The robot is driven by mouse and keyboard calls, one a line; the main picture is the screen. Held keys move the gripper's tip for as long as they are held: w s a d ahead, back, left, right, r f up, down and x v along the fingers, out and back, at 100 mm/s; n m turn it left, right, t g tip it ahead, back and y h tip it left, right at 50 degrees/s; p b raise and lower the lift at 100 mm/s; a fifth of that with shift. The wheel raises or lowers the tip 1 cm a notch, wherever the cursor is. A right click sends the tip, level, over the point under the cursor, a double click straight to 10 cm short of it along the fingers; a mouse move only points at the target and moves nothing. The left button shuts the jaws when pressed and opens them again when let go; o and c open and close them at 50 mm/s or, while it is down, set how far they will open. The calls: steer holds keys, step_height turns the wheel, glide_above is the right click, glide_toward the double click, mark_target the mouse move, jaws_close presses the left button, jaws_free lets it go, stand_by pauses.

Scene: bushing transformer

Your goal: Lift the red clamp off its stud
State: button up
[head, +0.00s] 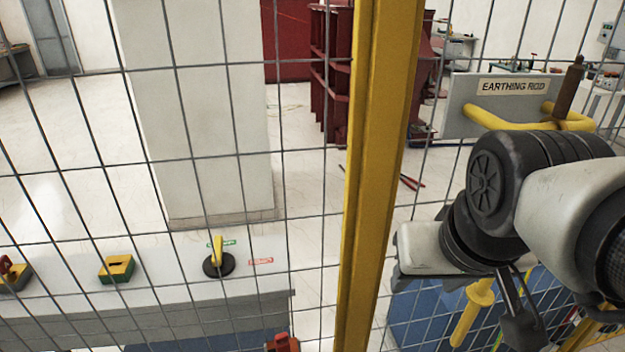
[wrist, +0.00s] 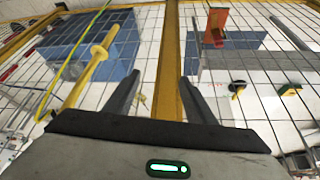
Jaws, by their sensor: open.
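A red clamp-like piece (head: 282,343) shows at the bottom edge of the head view, left of the yellow post and partly cut off. What seems to be the same orange-red piece (wrist: 216,25) is near the top of the wrist view, right of the post. Its stud cannot be made out clearly. My gripper (wrist: 160,77) is open and empty. Its two dark fingers point toward the post, below and left of the red piece in the wrist view, apart from it. In the head view my arm is at the right, and the fingertips are not clear there.
Wire mesh and a yellow post (head: 370,150) stand close in front. A grey bench (head: 190,295) carries a yellow-handled switch (head: 217,260) and a yellow-green box (head: 117,268). A yellow rod (head: 472,312) is by a blue box (head: 420,318). An "EARTHING ROD" sign (head: 513,86) is behind.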

steer(key=w+a+f+n+g+b, duration=0.3)
steer(key=w+a+f+b, duration=0.2)
steer(key=w+a+f, duration=0.5)
steer(key=n+g+b, duration=0.2)
steer(key=b, duration=0.1)
glide_above(281, 337)
step_height(281, 337, down, 13)
step_height(281, 337, down, 12)
steer(key=shift+r+b, duration=0.25)
steer(key=shift+b, duration=0.5)
steer(key=shift+f+b, duration=0.4)
steer(key=shift+f, duration=2.55)
steer(key=shift+w, duration=0.1)
steer(key=c, duration=1.1)
